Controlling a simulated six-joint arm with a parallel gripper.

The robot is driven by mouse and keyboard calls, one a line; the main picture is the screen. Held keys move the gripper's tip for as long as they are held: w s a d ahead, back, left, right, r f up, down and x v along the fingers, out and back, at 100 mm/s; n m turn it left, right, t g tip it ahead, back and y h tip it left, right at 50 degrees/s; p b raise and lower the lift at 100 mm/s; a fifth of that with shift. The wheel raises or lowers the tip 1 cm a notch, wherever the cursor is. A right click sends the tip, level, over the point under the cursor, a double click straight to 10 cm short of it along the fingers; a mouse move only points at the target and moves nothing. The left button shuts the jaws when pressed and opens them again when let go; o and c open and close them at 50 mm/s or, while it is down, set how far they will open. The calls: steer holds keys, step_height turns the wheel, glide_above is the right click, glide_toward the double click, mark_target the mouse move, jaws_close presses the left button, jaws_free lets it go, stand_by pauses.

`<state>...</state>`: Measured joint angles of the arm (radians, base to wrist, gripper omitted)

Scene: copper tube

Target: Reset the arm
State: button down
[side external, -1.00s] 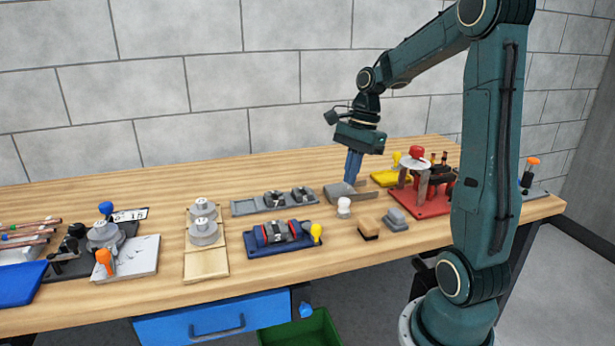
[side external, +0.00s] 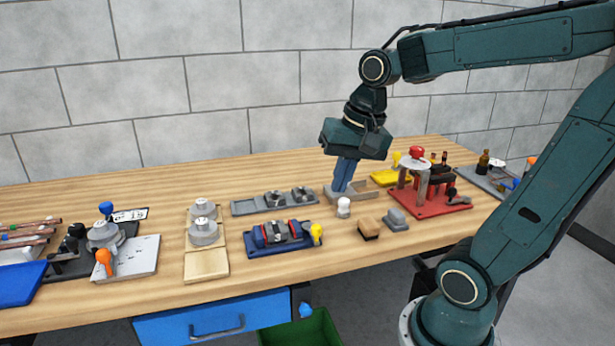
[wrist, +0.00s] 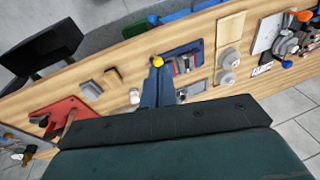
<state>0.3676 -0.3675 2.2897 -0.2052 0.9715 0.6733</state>
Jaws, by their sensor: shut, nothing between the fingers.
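My gripper (side external: 344,176) hangs above the back right part of the workbench, its blue fingers together with nothing between them. In the side view its tips overlap a grey and wooden tray (side external: 365,190); I cannot tell the height gap. In the wrist view the shut fingers (wrist: 157,66) point down over the bench, and their tips overlap the yellow knob of the blue fixture. My arm reaches in from the right with its elbow bent.
The bench (side external: 120,262) carries a blue fixture (side external: 285,240), a red stand (side external: 432,203), a yellow block (side external: 390,178), a white-topped peg (side external: 343,206), a wooden block (side external: 369,228) and stacked grey weights (side external: 203,228). Copper tubes (side external: 30,232) lie at the far left. Above the bench is open air.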

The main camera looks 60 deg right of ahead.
steer(key=s+a+n+t, duration=0.2)
steer(key=s+a+n, duration=0.3)
steer(key=n, duration=0.4)
steer(key=shift+s+a+r+n+t, duration=0.3)
steer(key=shift+s+n, duration=0.1)
steer(key=shift+s, duration=0.2)
